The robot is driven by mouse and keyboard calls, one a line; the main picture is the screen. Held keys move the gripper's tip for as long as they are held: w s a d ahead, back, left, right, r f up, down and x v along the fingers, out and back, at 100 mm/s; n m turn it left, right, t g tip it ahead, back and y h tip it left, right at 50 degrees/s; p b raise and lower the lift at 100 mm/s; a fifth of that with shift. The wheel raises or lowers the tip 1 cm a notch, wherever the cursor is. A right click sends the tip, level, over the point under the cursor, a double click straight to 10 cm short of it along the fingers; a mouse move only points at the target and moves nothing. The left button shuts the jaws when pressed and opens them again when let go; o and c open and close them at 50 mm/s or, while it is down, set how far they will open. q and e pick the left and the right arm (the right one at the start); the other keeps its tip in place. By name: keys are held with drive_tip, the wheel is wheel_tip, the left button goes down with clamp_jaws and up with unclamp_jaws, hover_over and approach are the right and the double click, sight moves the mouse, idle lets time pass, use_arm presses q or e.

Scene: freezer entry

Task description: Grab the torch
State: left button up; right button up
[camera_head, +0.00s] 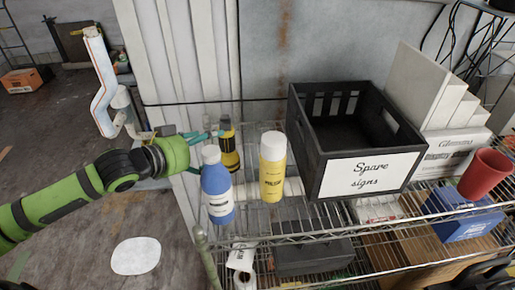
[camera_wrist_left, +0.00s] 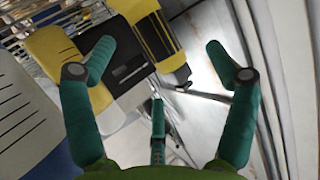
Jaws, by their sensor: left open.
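The torch (camera_head: 228,148), yellow and black, stands upright on the wire shelf behind the blue bottle in the head view. In the left wrist view the yellow-and-black torch (camera_wrist_left: 150,32) is at the top, beyond the fingers. My left gripper (camera_head: 203,136) is open, with teal fingers pointing right towards the torch, just left of it. In the wrist view the fingers of my left gripper (camera_wrist_left: 160,47) are spread wide with nothing held between them. Whether a finger touches the torch cannot be told. My right gripper is not clearly in view.
A blue bottle (camera_head: 217,190) stands close in front of the left gripper. A yellow bottle (camera_head: 272,175) and black crate (camera_head: 315,170) stand to the right. White boxes, a red cup (camera_head: 485,174) and a blue box (camera_head: 465,217) are farther right. White corrugated wall panels rise behind.

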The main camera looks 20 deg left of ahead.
sight(224, 144)
use_arm(q)
drive_tip(key=shift+d+f, duration=0.4)
drive_tip(key=shift+d, duration=0.1)
drive_tip(key=shift+w+d+f+n, duration=0.15)
drive_tip(key=shift+n, duration=0.15)
drive_tip(key=shift+w+d+f+p, duration=0.15)
drive_tip(key=shift+w+f+p, duration=0.15)
drive_tip(key=shift+w, duration=0.25)
drive_tip(key=shift+w+d+p, duration=0.2)
drive_tip(key=shift+w+p, duration=0.2)
drive_tip(key=shift+w, duration=0.2)
drive_tip(key=p+x, duration=0.1)
drive_tip(key=x, duration=0.2)
drive_tip(key=shift+w+d, duration=0.1)
drive_tip(key=shift+w, duration=0.05)
drive_tip(key=shift+w+d+f, duration=0.15)
drive_tip(key=shift+w+f, duration=0.1)
drive_tip(key=shift+w, duration=0.1)
drive_tip(key=shift+s, duration=0.1)
drive_tip(key=c, duration=1.5)
